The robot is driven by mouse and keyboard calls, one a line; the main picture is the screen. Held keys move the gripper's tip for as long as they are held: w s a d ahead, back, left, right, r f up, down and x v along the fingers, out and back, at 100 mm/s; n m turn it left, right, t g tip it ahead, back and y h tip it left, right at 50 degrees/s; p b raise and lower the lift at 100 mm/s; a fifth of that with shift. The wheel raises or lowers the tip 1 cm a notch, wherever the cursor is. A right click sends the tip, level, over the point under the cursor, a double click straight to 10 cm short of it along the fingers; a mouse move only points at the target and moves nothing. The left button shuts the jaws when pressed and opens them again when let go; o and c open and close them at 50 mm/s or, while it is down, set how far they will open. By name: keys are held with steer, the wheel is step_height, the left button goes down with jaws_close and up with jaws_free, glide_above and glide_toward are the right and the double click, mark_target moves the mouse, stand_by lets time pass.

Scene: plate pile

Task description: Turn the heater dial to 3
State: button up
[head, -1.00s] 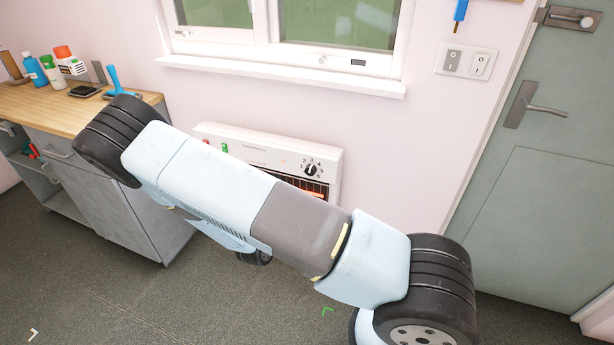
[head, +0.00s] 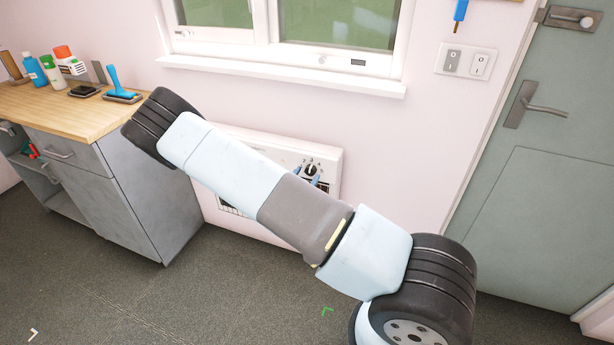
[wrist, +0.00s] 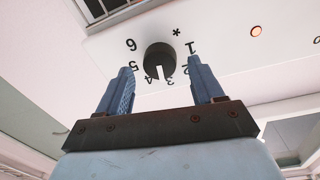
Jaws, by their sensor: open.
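The white heater (head: 325,158) is on the wall below the window, largely hidden behind my arm. Its black round dial (head: 311,169) is at the upper right of its front. In the wrist view the dial (wrist: 159,58) appears upside down, ringed by 1 to 6 and a star. Its white mark points down in that picture, between 4 and 3. My gripper (wrist: 161,66) is open, one blue finger on each side of the dial with a gap in the picture. I cannot tell whether the fingertips reach its depth.
An orange lamp (wrist: 256,31) is on the heater panel. A grey cabinet with a wooden top (head: 70,112) stands at left, holding bottles and a blue-handled tool. A window sill (head: 280,78) juts out above the heater. A grey-green door (head: 540,200) is at right.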

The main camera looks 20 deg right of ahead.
steer(key=shift+w+d, duration=0.3)
steer(key=shift+w, duration=0.1)
steer(key=c, duration=1.1)
steer(key=shift+o, duration=0.2)
steer(key=shift+n, duration=0.9)
steer(key=o, duration=1.1)
steer(key=shift+c, duration=0.2)
steer(key=shift+s+a, duration=0.1)
